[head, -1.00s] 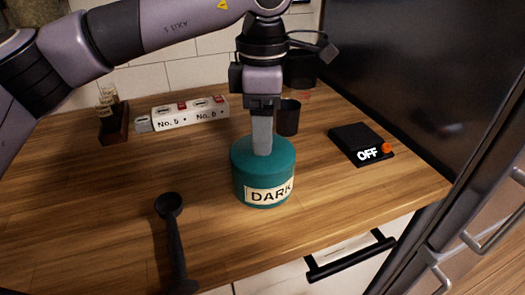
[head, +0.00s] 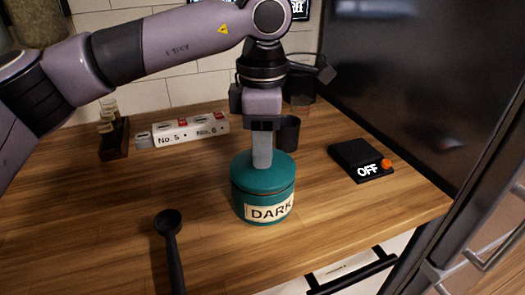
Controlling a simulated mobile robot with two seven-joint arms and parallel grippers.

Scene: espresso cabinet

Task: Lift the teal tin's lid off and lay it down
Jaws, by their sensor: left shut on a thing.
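The teal tin (head: 238,207) with its "DARK" label stands upright on the wooden counter, in the middle of the head view. Its round teal lid (head: 278,178) sits over the top of the body, with a thin dark line showing between lid and body. The lid looks very slightly raised, still directly above the tin. My left gripper (head: 262,163) points straight down from above and is shut on the lid at its centre. The gripped part of the lid is hidden by the fingers. My right gripper is not in view.
A black scoop (head: 169,235) lies left of the tin. A black cup (head: 287,134) stands close behind it. A black scale marked "OFF" (head: 355,155) is at right. A white numbered block (head: 190,133) and a dark vial rack (head: 114,140) are behind left.

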